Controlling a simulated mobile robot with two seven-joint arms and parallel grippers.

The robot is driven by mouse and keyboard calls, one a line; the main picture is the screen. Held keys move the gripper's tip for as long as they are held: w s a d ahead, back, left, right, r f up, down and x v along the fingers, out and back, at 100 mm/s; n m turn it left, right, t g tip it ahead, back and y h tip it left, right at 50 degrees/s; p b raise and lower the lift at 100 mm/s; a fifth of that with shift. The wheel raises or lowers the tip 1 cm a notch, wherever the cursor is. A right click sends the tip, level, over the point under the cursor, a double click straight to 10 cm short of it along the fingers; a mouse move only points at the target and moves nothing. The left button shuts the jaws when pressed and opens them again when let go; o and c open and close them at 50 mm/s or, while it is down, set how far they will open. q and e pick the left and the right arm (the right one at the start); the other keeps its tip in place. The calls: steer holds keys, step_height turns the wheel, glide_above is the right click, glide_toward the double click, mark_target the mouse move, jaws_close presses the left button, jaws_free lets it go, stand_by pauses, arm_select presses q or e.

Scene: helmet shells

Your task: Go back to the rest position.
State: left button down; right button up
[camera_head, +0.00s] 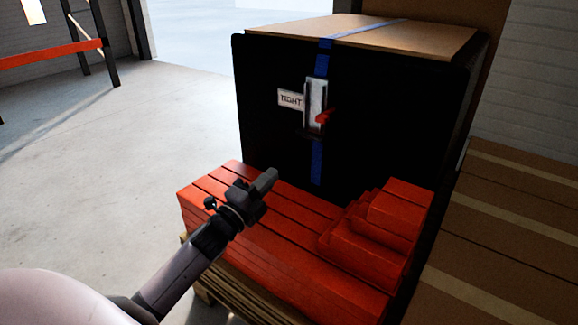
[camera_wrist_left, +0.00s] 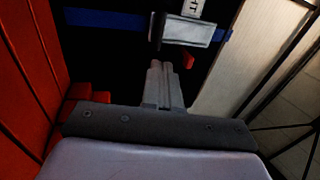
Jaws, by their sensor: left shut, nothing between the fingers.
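My left gripper (camera_head: 266,181) is shut and empty in the head view, above the red boards in front of the black crate. In the left wrist view its closed fingers (camera_wrist_left: 164,68) point toward the strap buckle. The black crate (camera_head: 270,120) has a brown lid (camera_head: 380,38) and a blue strap (camera_head: 317,160) running over it. On its front sits a grey buckle (camera_head: 315,100) with a red lever (camera_head: 325,116) and a white label reading TIGHT (camera_head: 291,98). The buckle also shows in the left wrist view (camera_wrist_left: 188,30). My right gripper is not in view.
Stacked red boards (camera_head: 300,215) lie on a wooden pallet (camera_head: 222,296) in front of the crate. Brown cardboard boxes (camera_head: 510,225) stand at the right. A rack with an orange beam (camera_head: 50,54) stands at the far left. The concrete floor (camera_head: 110,150) on the left is clear.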

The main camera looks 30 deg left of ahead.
arm_select(q)
steer(key=s+d+f+n+g+h, duration=0.1)
steer(key=s+d+f+n+g, duration=0.45)
steer(key=s+d+n, duration=0.4)
steer(key=s+d+f+n+g+h, duration=0.2)
steer(key=s+d+f+n+g, duration=0.3)
steer(key=s+d, duration=0.8)
steer(key=s+a+r+n+y+p, duration=0.1)
steer(key=a+r+p, duration=0.2)
steer(key=p, duration=1)
steer(key=s+a+r+n+y+p, duration=0.1)
steer(key=a+r+p, duration=0.2)
steer(key=r+p, duration=0.7)
steer(key=p, duration=0.2)
steer(key=shift+s+a+y+p, duration=0.2)
steer(key=shift+a+y+p, duration=0.1)
steer(key=shift+a+p, duration=0.1)
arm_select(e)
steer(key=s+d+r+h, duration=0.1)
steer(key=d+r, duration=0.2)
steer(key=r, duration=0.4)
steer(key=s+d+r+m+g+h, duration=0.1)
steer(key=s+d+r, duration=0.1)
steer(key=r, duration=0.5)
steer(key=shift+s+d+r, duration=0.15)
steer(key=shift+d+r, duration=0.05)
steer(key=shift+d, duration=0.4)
arm_select(q)
steer(key=shift+f+t, duration=0.1)
steer(key=shift+t, duration=0.15)
